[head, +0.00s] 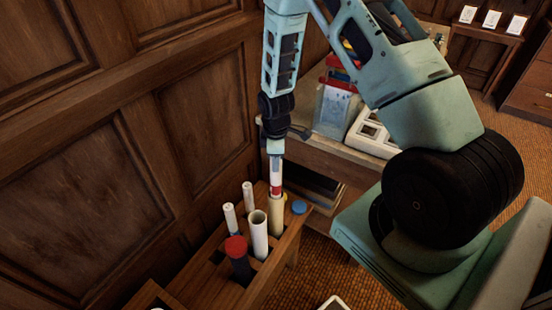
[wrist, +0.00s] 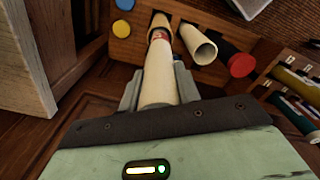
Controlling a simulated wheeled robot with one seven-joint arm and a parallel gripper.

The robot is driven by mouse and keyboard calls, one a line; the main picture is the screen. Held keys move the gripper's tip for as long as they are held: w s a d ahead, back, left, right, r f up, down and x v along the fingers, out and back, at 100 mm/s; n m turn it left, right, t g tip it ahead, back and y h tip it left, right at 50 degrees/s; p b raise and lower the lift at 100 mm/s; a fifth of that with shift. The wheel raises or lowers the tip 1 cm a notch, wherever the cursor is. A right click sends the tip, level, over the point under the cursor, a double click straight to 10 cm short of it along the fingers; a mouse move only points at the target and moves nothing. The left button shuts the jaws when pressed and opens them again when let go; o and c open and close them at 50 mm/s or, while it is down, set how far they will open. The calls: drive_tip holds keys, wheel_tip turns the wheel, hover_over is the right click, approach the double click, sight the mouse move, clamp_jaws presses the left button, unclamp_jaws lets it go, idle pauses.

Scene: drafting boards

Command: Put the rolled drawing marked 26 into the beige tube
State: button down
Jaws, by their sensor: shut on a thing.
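My gripper (wrist: 158,88) is shut on a pale rolled drawing (wrist: 157,70), one finger on each side. The roll (head: 276,173) hangs about upright in the head view, with a red band near its lower end. The number on it is too small to read. The beige tube (head: 277,212) stands in the wooden rack directly below the roll. Its rim (wrist: 160,18) shows around the roll's far end in the wrist view. The red band is at the tube's mouth; how far the end reaches inside is hidden.
The rack (head: 212,262) also holds an open cream tube (head: 259,238), a dark tube with a red cap (head: 236,247) and two slim white rolls (head: 230,217). A blue disc (head: 299,207) is at its right edge. Panelled wall stands left; a desk (head: 318,150) stands behind.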

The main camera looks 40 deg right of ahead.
drive_tip(key=c, duration=0.9)
unclamp_jaws()
wheel_tip(320, 180, up, 17)
drive_tip(key=shift+r+b, duration=0.2)
drive_tip(key=shift+b, duration=0.95)
drive_tip(key=s+a+r, duration=0.3)
drive_tip(key=s+a, duration=0.2)
drive_tip(key=a, duration=0.4)
drive_tip(key=s+a+r, duration=0.2)
drive_tip(key=s+a, duration=0.2)
drive_tip(key=a, duration=0.4)
drive_tip(key=s+a, duration=0.2)
drive_tip(key=s, duration=0.3)
drive_tip(key=s+a+r+m, duration=0.1)
drive_tip(key=s+a, duration=0.2)
drive_tip(key=s, duration=0.2)
drive_tip(key=s+a+m, duration=0.1)
drive_tip(key=s+a, duration=0.1)
drive_tip(key=s, duration=0.3)
drive_tip(key=shift+s+a+r+y, duration=0.15)
drive_tip(key=shift+a+r+y, duration=0.15)
drive_tip(key=shift+r, duration=0.1)
